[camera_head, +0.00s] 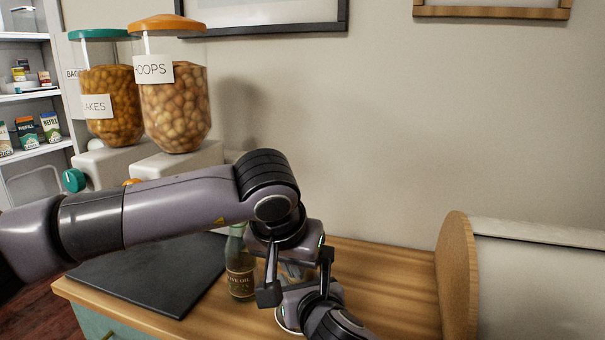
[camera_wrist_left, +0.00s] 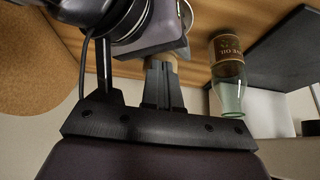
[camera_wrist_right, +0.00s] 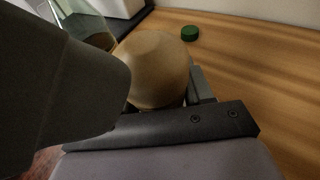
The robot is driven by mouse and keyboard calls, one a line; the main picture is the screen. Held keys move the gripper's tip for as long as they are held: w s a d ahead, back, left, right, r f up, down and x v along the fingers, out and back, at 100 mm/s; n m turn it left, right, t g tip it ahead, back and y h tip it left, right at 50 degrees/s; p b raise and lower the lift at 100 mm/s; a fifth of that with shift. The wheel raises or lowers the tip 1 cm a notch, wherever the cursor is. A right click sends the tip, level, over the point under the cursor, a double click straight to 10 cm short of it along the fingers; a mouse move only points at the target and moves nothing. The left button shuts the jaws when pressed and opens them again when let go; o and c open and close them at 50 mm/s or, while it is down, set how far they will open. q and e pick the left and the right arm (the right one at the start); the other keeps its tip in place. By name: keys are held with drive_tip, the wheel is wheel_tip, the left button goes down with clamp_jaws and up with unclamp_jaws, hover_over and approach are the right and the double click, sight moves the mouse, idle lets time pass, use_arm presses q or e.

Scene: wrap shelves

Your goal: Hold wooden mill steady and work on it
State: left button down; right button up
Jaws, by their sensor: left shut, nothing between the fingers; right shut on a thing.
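The wooden mill's rounded, pale wooden top (camera_wrist_right: 155,68) fills the middle of the right wrist view. My right gripper (camera_wrist_right: 200,85) is shut on the mill, its fingers partly hidden behind that top. My left gripper (camera_wrist_left: 163,85) has its fingers shut together with nothing between them. In the left wrist view a small wooden piece of the mill (camera_wrist_left: 171,62) shows just beyond the fingertips; I cannot tell whether they touch. In the head view the left gripper (camera_head: 290,265) is over the counter close to my right gripper (camera_head: 305,297), and the two grippers mostly hide the mill.
An olive oil bottle (camera_head: 240,265) stands just left of the grippers. A dark board (camera_head: 150,272) lies on the left of the wooden counter (camera_head: 385,285). Cereal dispensers (camera_head: 175,105) stand behind. A round-ended wooden container (camera_head: 457,270) is at right. A green cap (camera_wrist_right: 190,33) lies behind the mill.

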use_arm(q)
wheel_tip(320, 180, up, 5)
drive_tip(key=shift+r, duration=0.1)
idle(0.3)
drive_tip(key=shift+s+a+f, duration=0.1)
drive_tip(key=shift+a+f, duration=0.05)
drive_tip(key=shift+f, duration=1.35)
drive_tip(key=shift+a+f, duration=0.15)
drive_tip(key=shift+f, duration=1.35)
drive_tip(key=shift+w+d, duration=0.2)
drive_tip(key=shift+w, duration=0.35)
drive_tip(key=shift+s+d, duration=0.1)
drive_tip(key=shift+d, duration=0.15)
use_arm(e)
drive_tip(key=shift+a+r, duration=0.1)
use_arm(q)
drive_tip(key=shift+s+f, duration=0.1)
